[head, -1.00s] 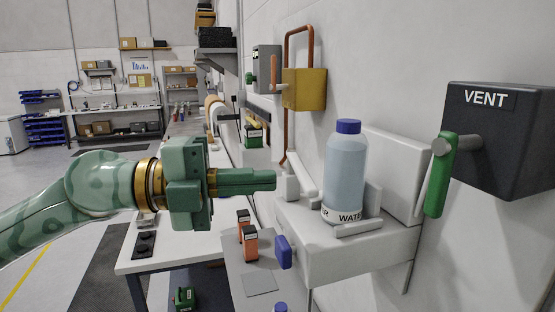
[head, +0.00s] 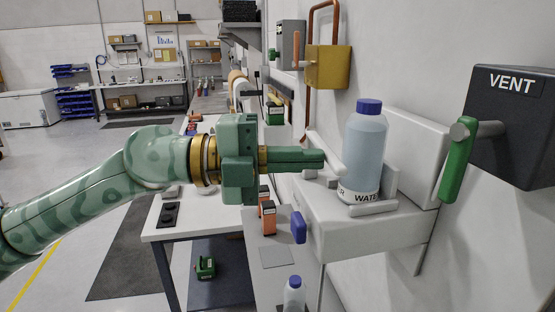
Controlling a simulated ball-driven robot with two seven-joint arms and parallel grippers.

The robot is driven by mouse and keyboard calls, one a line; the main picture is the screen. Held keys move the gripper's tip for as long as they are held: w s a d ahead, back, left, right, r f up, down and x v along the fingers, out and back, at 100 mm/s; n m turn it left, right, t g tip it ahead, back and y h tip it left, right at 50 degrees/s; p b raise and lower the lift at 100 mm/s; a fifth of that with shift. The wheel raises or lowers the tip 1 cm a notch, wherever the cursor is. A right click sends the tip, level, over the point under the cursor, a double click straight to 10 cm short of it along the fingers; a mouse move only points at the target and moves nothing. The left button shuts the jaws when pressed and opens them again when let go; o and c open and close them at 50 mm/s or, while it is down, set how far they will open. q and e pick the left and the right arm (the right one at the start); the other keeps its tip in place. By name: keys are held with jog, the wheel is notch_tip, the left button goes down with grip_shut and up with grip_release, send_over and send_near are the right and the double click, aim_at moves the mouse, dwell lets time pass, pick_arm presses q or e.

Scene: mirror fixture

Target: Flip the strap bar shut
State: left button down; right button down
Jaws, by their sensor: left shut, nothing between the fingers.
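A clear bottle with a blue cap and a WATER label (head: 364,150) stands upright in a white wall-mounted holder (head: 375,235). A white bar (head: 337,160), which looks like the strap bar, slants up and away from the bottle's left side, standing clear of the bottle's front. My left gripper (head: 324,158) is shut and empty. Its fingertips are just left of the bottle and overlap the bar in the picture; I cannot tell whether they touch it. The fingers hide part of the bar. My right gripper is not in view.
A dark VENT box (head: 512,125) with a green-handled lever (head: 457,168) is on the wall at right. A blue tab (head: 299,227) sits at the holder's left end. A brass-coloured box (head: 328,67) and copper pipe are behind. Another bottle (head: 294,296) stands below.

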pick_arm(q)
jog(key=shift+s+d+r+p, duration=0.1)
jog(key=shift+s+d+p, duration=0.2)
jog(key=shift+d, duration=0.2)
jog(key=shift+w+a, duration=0.1)
jog(key=shift+a, duration=0.1)
jog(key=shift+d, duration=0.2)
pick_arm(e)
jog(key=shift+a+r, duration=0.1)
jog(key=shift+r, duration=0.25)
